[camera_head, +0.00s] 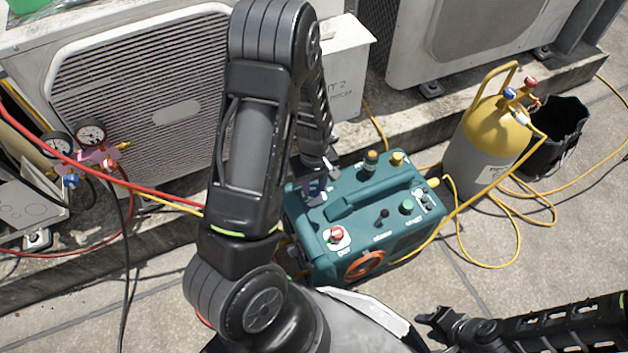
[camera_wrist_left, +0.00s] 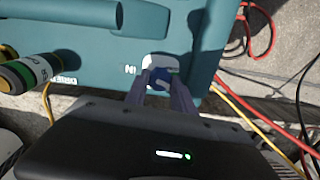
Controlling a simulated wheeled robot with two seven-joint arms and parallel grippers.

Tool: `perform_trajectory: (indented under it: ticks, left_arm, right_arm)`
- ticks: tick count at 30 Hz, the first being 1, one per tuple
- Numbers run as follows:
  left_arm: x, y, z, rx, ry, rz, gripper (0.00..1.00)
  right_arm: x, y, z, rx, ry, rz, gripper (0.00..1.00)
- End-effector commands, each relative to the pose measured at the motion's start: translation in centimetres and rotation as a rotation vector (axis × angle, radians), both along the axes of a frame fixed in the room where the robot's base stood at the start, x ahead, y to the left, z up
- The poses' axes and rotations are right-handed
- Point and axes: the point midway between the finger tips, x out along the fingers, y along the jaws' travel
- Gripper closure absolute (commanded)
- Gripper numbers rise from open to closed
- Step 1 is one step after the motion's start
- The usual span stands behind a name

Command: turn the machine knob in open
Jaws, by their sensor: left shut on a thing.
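The teal machine (camera_head: 345,215) stands on the paving in the middle of the head view. Its blue knob (camera_wrist_left: 160,76) sits on a white patch beside the letters "IN" in the left wrist view. My left gripper (camera_wrist_left: 158,84) is shut on this knob, one finger on each side. In the head view my left gripper (camera_head: 318,186) is at the machine's far left top corner, and the knob is mostly hidden there. A red knob (camera_head: 337,235) is at the machine's near left corner. My right gripper (camera_head: 432,320) is low at the right, away from the machine; its jaws are unclear.
A yellow-topped grey cylinder (camera_head: 485,140) and a black bucket (camera_head: 558,135) stand to the right, with yellow hoses around them. Condenser units (camera_head: 150,90) line the back. Gauges (camera_head: 92,133) with red hoses are at the left. Paving right of the machine is partly clear.

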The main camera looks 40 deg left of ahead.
Motion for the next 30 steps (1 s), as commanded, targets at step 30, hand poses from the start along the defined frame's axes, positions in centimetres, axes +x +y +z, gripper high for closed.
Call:
perform_trajectory:
  ticks: [30]
  left_arm:
    - [0.0, 0.0, 0.0, 0.0, -0.001, 0.251, 0.64]
  right_arm:
    - [-0.5, 0.5, 1.9, 0.007, 0.009, 0.011, 0.64]
